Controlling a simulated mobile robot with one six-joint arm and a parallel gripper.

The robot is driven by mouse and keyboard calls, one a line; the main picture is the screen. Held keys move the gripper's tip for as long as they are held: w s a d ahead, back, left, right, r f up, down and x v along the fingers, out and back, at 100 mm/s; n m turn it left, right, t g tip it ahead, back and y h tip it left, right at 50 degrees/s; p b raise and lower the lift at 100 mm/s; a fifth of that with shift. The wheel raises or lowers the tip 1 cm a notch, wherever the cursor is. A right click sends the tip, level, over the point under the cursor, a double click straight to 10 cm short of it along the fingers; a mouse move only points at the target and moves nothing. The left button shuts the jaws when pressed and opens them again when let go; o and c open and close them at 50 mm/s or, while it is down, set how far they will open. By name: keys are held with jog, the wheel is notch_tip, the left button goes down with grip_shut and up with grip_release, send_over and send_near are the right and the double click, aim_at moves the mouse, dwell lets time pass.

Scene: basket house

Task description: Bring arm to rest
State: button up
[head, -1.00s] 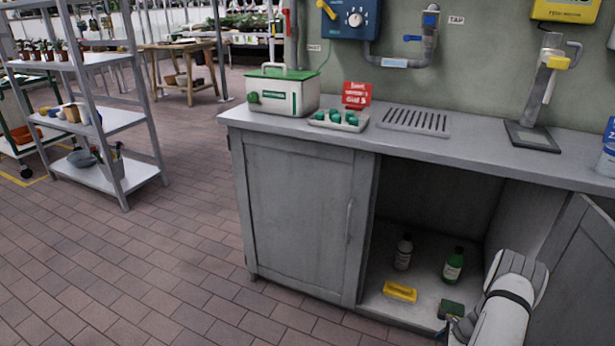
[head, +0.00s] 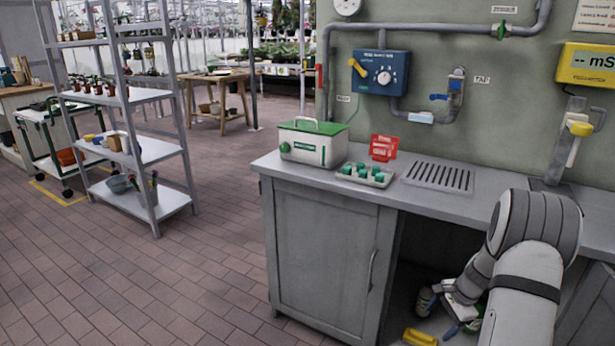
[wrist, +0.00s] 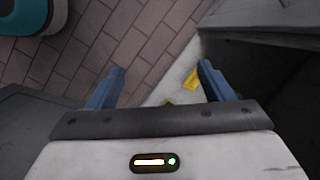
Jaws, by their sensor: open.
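My gripper (wrist: 160,85) shows in the wrist view with its two blue fingers wide apart and nothing between them. It points down over the brick floor and the front edge of the cabinet's pale bottom. A yellow item (head: 420,338) lies on the cabinet bottom and also shows beyond the right finger in the wrist view (wrist: 191,79). A bottle (head: 425,300) stands beside my gripper, partly covered.
The counter (head: 460,203) above holds a white box with green lid (head: 313,142), a tray of green pieces (head: 366,175) and a red sign (head: 383,148). A metal shelf (head: 150,150) stands at left. The brick floor (head: 150,285) between is clear.

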jog(key=s+a+r+n+p, duration=0.3)
jog(key=a+r, duration=0.2)
jog(key=r, duration=0.4)
jog(key=s+a+r+n+h+p, duration=0.1)
jog(key=s+a+r+n+p, duration=0.3)
jog(key=r, duration=0.6)
jog(key=s+a+r+n+p, duration=0.1)
jog(key=s+a+r+p, duration=0.1)
jog(key=a+r, duration=0.55)
jog(key=s+a+r+n+h+p, duration=0.1)
jog(key=s+a+r+n+p, duration=0.2)
jog(key=s+r, duration=0.5)
jog(key=s+a+r+n+t+h+p, duration=0.1)
jog(key=s+a+r+n+p, duration=0.2)
jog(key=s+r, duration=0.5)
jog(key=shift+s+n+p, duration=0.35)
jog(key=shift+n+p, duration=0.35)
jog(key=shift+p, duration=0.2)
jog(key=shift+f, duration=0.1)
jog(key=shift+c, duration=0.4)
